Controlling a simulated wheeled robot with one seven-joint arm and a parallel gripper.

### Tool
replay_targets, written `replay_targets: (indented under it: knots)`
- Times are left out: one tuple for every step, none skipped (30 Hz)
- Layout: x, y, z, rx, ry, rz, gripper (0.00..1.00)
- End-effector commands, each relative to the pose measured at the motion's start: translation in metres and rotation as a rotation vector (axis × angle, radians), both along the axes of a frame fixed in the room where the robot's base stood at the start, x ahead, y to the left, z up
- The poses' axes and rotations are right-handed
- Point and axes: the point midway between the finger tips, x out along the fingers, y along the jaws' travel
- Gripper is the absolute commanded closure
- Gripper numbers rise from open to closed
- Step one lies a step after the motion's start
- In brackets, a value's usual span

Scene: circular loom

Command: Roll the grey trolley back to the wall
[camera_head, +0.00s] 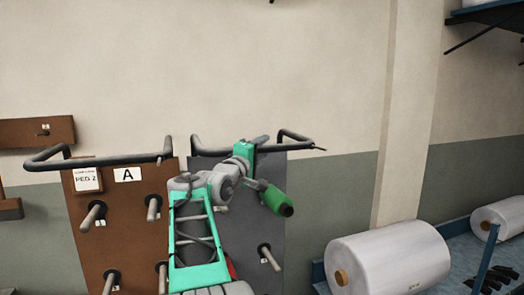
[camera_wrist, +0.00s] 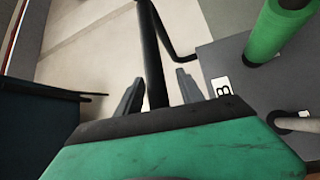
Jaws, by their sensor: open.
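The grey trolley (camera_head: 252,226) is an upright grey panel with pegs and a dark tubular handle (camera_head: 295,136) along its top. A white label B (camera_wrist: 222,87) shows on it in the wrist view. A green spool (camera_head: 278,201) sits on one of its pegs. My gripper (camera_head: 262,141) is at the handle. In the wrist view, my gripper's fingers (camera_wrist: 160,80) are open, one on each side of the dark handle bar (camera_wrist: 150,45), with a visible gap on the right side. My arm hides the panel's left part, and its wheels are out of view.
A brown trolley (camera_head: 88,245) with label A and its own handle stands close on the left. The wall (camera_head: 280,60) is behind both. Large white film rolls (camera_head: 388,262) lie on a blue rack at the right, beside a wall pillar (camera_head: 403,110).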

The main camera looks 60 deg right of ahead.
Motion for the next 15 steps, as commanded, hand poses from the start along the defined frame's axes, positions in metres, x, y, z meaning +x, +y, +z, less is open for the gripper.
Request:
replay_targets:
  knots:
    - [0.0, 0.0, 0.0, -0.001, 0.0, 0.0, 0.55]
    - [0.0, 0.001, 0.0, -0.001, -0.001, 0.0, 0.55]
    - [0.0, 0.003, 0.0, -0.001, -0.001, 0.001, 0.55]
    - [0.0, 0.007, -0.001, -0.001, -0.001, 0.002, 0.55]
    - [0.0, 0.01, -0.001, -0.002, -0.002, 0.002, 0.55]
    - [0.0, 0.017, -0.002, -0.002, -0.002, 0.003, 0.55]
    - [-0.001, 0.023, -0.004, -0.002, -0.002, 0.004, 0.55]
    - [-0.001, 0.029, -0.005, -0.002, -0.003, 0.004, 0.55]
    - [-0.001, 0.038, -0.006, -0.002, -0.001, 0.005, 0.55]
    - [-0.002, 0.045, -0.007, -0.002, -0.002, 0.005, 0.55]
    - [-0.002, 0.051, -0.008, -0.002, -0.001, 0.005, 0.55]
    - [-0.003, 0.059, -0.009, -0.002, -0.001, 0.005, 0.55]
    - [-0.003, 0.063, -0.01, -0.001, -0.001, 0.005, 0.55]
    - [-0.003, 0.068, -0.011, 0.0, 0.0, 0.004, 0.55]
    - [-0.004, 0.072, -0.011, 0.0, -0.001, 0.003, 0.55]
